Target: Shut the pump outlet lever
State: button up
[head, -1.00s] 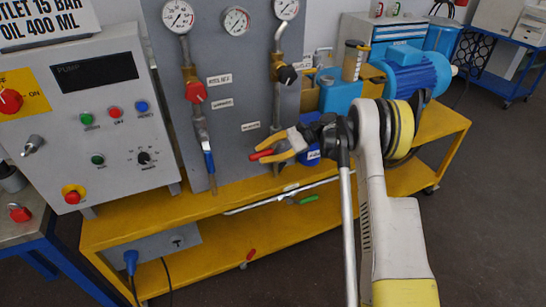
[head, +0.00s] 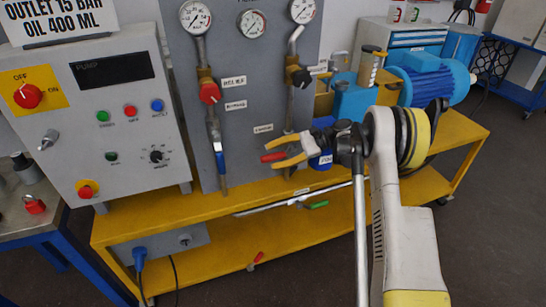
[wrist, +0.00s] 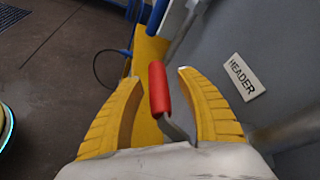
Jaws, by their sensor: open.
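My gripper (head: 285,155) is open in front of the gauge board, at the lower end of its right-hand pipe. A red-handled lever (wrist: 158,90) stands between the two yellow fingers in the wrist view, nearer the left finger, with no clear contact. The red handle (head: 273,156) also shows at the fingers in the head view. A label (wrist: 243,77) reading HEADER is on the board beside it. A green-handled lever (head: 318,205) sits on the low pipe, and another red handle (head: 257,257) hangs lower. I cannot tell which lever is the pump outlet's.
The gauge board (head: 240,100) stands close behind my gripper, with a red relief knob (head: 210,93) and a blue lever (head: 220,160). The control box (head: 110,120) is at left, the blue motor (head: 430,80) at right. Open floor lies in front of the yellow cart (head: 190,219).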

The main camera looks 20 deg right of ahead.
jog(key=v, duration=1.2)
jog(key=shift+a+r, duration=0.1)
